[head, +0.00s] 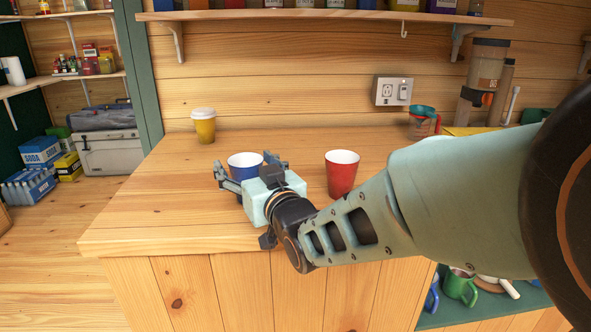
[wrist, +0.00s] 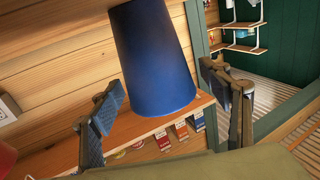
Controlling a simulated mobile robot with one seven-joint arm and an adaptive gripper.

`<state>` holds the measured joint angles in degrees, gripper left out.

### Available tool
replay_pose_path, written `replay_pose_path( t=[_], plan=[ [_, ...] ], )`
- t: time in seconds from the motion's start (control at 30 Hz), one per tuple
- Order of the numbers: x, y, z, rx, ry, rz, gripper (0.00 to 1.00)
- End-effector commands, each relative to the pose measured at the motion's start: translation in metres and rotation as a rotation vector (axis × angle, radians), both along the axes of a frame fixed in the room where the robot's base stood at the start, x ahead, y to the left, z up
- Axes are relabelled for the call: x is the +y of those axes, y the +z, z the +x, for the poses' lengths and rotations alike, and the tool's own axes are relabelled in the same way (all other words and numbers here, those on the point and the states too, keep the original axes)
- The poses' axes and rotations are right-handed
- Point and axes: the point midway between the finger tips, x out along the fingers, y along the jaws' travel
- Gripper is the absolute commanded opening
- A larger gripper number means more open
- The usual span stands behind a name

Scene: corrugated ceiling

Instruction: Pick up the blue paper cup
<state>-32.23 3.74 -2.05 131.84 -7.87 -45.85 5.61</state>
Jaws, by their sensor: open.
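The blue paper cup (head: 241,173) stands upright on the wooden counter (head: 150,208), left of a red cup (head: 342,175). My gripper (head: 248,166) is open in front of it, with one finger to each side of the cup. The gripper body hides the cup's lower part in the head view. In the wrist view the blue cup (wrist: 158,68) is large and lies between the two spread fingers of my gripper (wrist: 166,84). Gaps show between the cup and both fingers.
A yellow cup with a white lid (head: 204,125) stands at the back left of the counter. A shelf (head: 330,17) runs above. The counter's left part is clear.

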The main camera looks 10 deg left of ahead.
Motion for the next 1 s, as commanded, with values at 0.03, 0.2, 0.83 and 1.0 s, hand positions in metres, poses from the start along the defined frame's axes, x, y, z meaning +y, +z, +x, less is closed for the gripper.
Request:
replay_pose_path(
  t=[0.03,0.2,0.83,1.0],
  plan=[
    [0.000,0.000,0.000,0.000,0.000,0.000,0.71],
    [0.000,0.000,0.000,0.000,0.000,0.000,0.63],
    [0.000,0.002,0.000,-0.001,0.000,0.001,0.37],
    [0.002,0.014,0.003,-0.002,-0.001,0.001,0.37]
  ],
)
